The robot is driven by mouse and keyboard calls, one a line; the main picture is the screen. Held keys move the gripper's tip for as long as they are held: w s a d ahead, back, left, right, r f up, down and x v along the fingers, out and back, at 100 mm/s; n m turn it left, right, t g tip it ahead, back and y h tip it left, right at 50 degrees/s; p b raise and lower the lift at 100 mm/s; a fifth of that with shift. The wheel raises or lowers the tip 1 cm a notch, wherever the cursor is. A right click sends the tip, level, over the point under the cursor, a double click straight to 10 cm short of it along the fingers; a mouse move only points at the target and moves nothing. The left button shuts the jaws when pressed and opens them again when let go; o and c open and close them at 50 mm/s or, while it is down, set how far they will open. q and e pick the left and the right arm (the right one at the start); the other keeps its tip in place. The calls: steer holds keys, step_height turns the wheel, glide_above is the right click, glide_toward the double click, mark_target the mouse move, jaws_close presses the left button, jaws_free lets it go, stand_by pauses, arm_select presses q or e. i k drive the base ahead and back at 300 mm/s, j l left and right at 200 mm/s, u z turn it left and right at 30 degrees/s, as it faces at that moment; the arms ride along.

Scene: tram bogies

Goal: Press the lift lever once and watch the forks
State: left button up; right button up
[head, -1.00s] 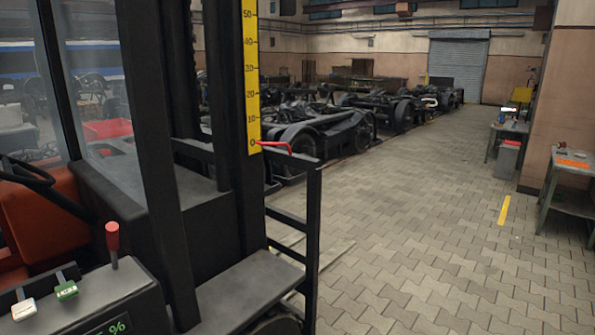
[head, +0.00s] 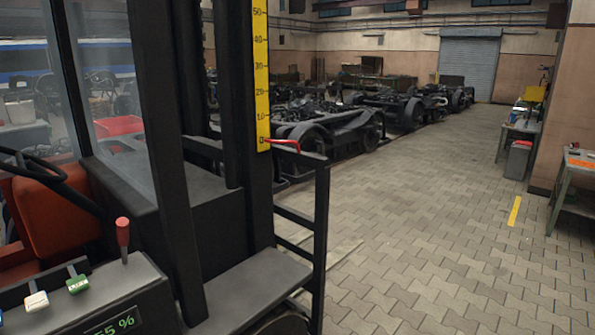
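A forklift fills the left of the head view, with a black mast (head: 170,150) and a dark console (head: 110,290). On the console stand a lever with a red knob (head: 122,232), a green lever (head: 78,284) and a white lever (head: 37,300). A display (head: 112,325) shows a green figure ending in "5 %". A yellow scale (head: 261,75) runs up the mast, and a red pointer (head: 284,143) sits at its 0 mark. The fork carriage frame (head: 318,230) is low. The fork tips cannot be made out. Neither of my grippers is in view.
Several dark bogies (head: 340,130) stand in a row behind the forklift. Workbenches (head: 575,180) line the right wall, with a grey bin (head: 518,160) beside one. The paved floor (head: 430,230) is clear between them, with a yellow stripe (head: 514,211).

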mark_target(77, 284)
steer(key=u, duration=1.35)
